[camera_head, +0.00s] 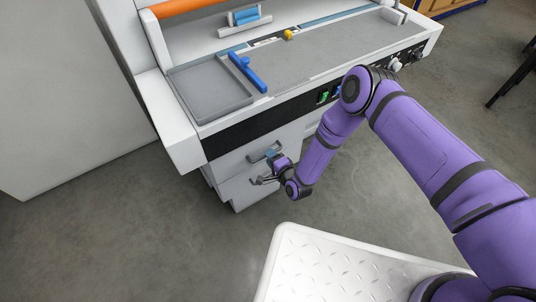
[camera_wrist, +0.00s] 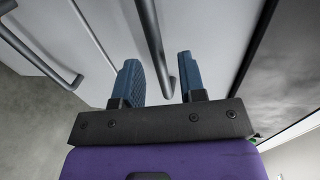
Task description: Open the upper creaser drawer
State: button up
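The creaser (camera_head: 262,128) is a white machine with a black front band and a drawer cabinet under its left part. The upper drawer (camera_head: 240,160) looks closed, its front flush with the cabinet. Its grey bar handle (camera_head: 262,152) also shows in the wrist view (camera_wrist: 151,35). My gripper (camera_head: 272,160) is at this handle. In the wrist view my gripper (camera_wrist: 158,66) has its two blue fingers apart, one on each side of the bar, with gaps visible. Whether a finger touches the bar cannot be told.
The lower drawer's handle (camera_wrist: 45,62) is to the left in the wrist view. The creaser's grey tray (camera_head: 208,88) and blue lever (camera_head: 247,72) are above. Grey floor (camera_head: 150,245) lies open to the left.

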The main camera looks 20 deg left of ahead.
jog(key=shift+x, duration=1.15)
grip_shut()
